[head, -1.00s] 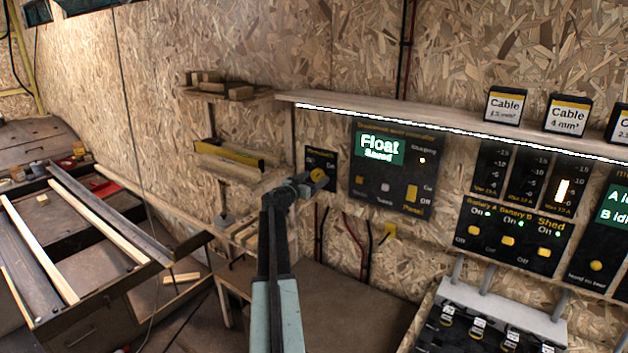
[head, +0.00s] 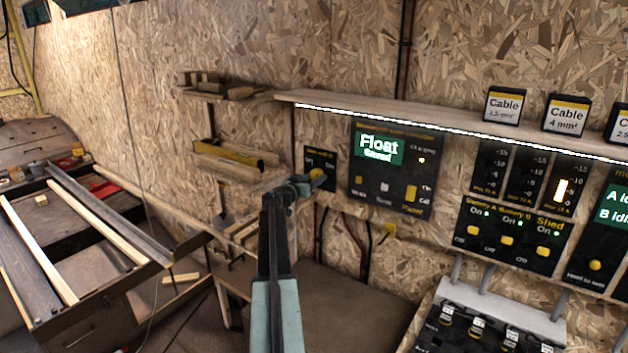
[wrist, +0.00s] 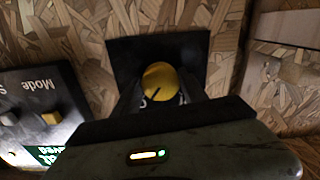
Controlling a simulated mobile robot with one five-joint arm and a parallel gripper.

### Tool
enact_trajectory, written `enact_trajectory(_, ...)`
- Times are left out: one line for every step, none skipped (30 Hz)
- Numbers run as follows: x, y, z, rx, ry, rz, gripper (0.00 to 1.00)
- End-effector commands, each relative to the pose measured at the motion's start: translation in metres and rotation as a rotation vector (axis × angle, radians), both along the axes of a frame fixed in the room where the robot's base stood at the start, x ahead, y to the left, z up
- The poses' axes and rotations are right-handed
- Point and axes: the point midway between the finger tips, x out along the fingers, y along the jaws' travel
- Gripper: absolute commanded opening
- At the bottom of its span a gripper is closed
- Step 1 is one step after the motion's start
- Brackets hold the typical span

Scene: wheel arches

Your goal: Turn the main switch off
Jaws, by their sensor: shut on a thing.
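The switch is a round yellow knob (head: 317,173) on a small black panel (head: 311,156) on the chipboard wall, left of the Float display. The panel's lettering is too small to read surely. In the wrist view the knob (wrist: 159,80) has a dark pointer line slanting to its lower left. My gripper (head: 309,182) is at the knob, with a dark finger on either side of it in the wrist view (wrist: 160,97). It is shut on the knob. My gripper hides the panel's lower part.
A black controller panel (head: 391,168) with a lit Float display is close to the right. Shelves with wood pieces (head: 228,172) are close on the left. A long lit shelf (head: 450,125) runs above. Breaker panels (head: 512,232) stand further right.

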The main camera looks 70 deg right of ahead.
Motion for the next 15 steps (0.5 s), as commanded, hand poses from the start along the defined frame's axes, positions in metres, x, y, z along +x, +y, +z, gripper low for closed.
enact_trajectory(0.0003, -0.0003, 0.0004, 0.008, 0.034, 0.001, 0.10)
enact_trajectory(0.0003, -0.0003, 0.0004, 0.014, 0.057, 0.001, 0.10)
enact_trajectory(0.0002, -0.0003, 0.0005, 0.023, 0.091, 0.001, 0.10)
enact_trajectory(0.0002, -0.0003, 0.0005, 0.030, 0.117, 0.001, 0.10)
enact_trajectory(0.0001, -0.0002, 0.0006, 0.037, 0.144, 0.001, 0.10)
enact_trajectory(0.0001, -0.0002, 0.0006, 0.047, 0.180, 0.001, 0.10)
enact_trajectory(0.0000, -0.0002, 0.0007, 0.054, 0.208, 0.001, 0.10)
enact_trajectory(0.0000, -0.0002, 0.0007, 0.061, 0.236, 0.001, 0.10)
enact_trajectory(0.0000, -0.0002, 0.0008, 0.070, 0.273, 0.002, 0.10)
enact_trajectory(0.0000, -0.0002, 0.0009, 0.078, 0.301, 0.002, 0.10)
enact_trajectory(0.0000, -0.0002, 0.0009, 0.085, 0.329, 0.002, 0.10)
enact_trajectory(0.0000, -0.0002, 0.0010, 0.095, 0.366, 0.002, 0.10)
enact_trajectory(-0.0001, -0.0002, 0.0011, 0.102, 0.393, 0.003, 0.10)
enact_trajectory(-0.0001, -0.0002, 0.0011, 0.109, 0.421, 0.003, 0.10)
enact_trajectory(-0.0002, -0.0002, 0.0012, 0.119, 0.458, 0.003, 0.10)
